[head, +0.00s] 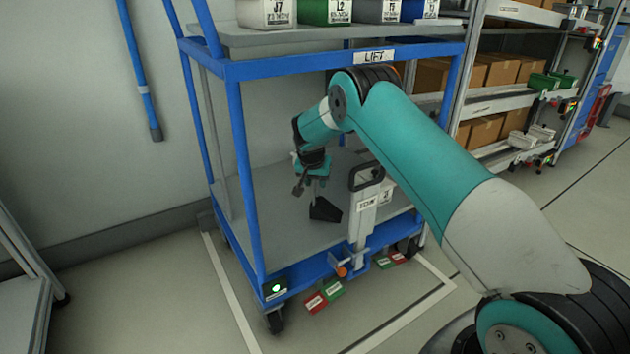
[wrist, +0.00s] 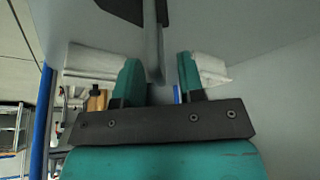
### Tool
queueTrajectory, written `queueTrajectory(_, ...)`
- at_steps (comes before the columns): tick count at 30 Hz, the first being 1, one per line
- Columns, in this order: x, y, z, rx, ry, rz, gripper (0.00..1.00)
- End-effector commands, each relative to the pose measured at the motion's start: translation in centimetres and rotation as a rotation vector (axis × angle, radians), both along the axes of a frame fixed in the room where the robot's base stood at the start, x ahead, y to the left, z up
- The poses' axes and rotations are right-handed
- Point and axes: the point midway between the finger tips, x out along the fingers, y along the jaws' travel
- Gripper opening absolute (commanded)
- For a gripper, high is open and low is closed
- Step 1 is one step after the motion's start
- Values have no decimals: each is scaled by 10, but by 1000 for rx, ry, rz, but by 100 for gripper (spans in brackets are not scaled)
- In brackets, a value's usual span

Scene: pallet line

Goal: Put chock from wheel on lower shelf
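The black wedge-shaped chock (head: 325,211) appears to rest on the grey lower shelf (head: 268,228) of the blue cart. Its thin grey handle rises toward my gripper (head: 312,180), which reaches in between the cart posts. In the wrist view, the teal fingers of my gripper (wrist: 161,78) stand apart, one on each side of the grey handle (wrist: 155,45). Part of the black chock (wrist: 121,9) shows at the top edge.
The cart's upper shelf (head: 300,38) above my arm holds several labelled bins. A grey lever post with a black handle (head: 367,177) stands at the cart's front, right of my gripper. Red and green pedals (head: 325,296) sit below. A rack with boxes (head: 487,130) stands behind right.

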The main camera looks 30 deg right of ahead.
Motion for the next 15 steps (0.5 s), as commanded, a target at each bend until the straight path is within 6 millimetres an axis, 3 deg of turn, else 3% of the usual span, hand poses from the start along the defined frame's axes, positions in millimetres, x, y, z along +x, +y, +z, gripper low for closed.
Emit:
queueTrajectory(8, 0, 0, 5, 0, -1, -1, 36)
queueTrajectory(15, -11, 12, 50, -1, -2, 0, 36)
